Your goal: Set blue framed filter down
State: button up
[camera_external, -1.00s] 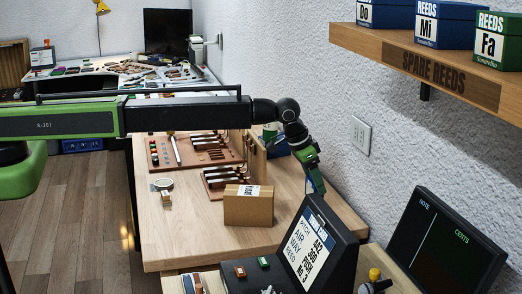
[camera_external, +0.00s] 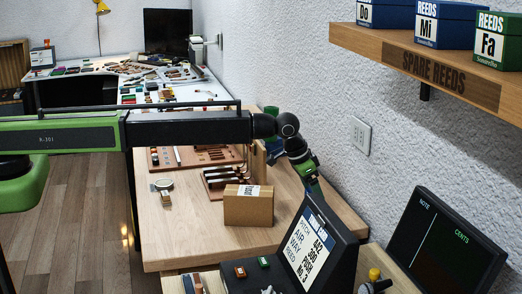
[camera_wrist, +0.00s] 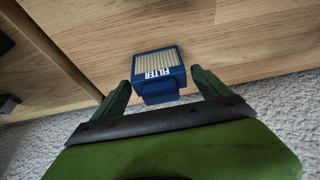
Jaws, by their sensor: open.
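The blue framed filter (camera_wrist: 158,72) shows in the wrist view, with a pale ribbed face and a white "FILTER" label. It rests on or just above the wooden surface (camera_wrist: 240,35); I cannot tell if it touches. My gripper (camera_wrist: 162,88) is open, with one green finger on each side of the filter and a visible gap on both sides. In the external view my gripper (camera_external: 316,190) reaches down at the right side of the wooden table (camera_external: 180,235), near the wall. The black display hides its tips, and the filter is not clearly visible there.
A cardboard box (camera_external: 248,206) stands left of my gripper. A black display (camera_external: 312,245) stands in front. Wooden boards with parts (camera_external: 225,182) lie behind the box. The table's left front is clear.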

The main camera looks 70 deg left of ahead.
jog(key=p+v, duration=1.2)
jog(key=v, duration=0.1)
jog(key=s+a+g, duration=0.1)
jog(key=s+a, duration=0.4)
jog(key=s, duration=0.6)
jog(key=s+a+f+g, duration=0.1)
jog(key=s+a, duration=0.4)
jog(key=s, duration=0.6)
jog(key=s+a+f+g, duration=0.1)
jog(key=s+a, duration=0.5)
jog(key=s, duration=0.6)
jog(key=shift+f+g+b, duration=0.25)
jog(key=shift+g+b, duration=0.1)
jog(key=shift+g, duration=0.45)
jog(key=shift+f+b, duration=1.9)
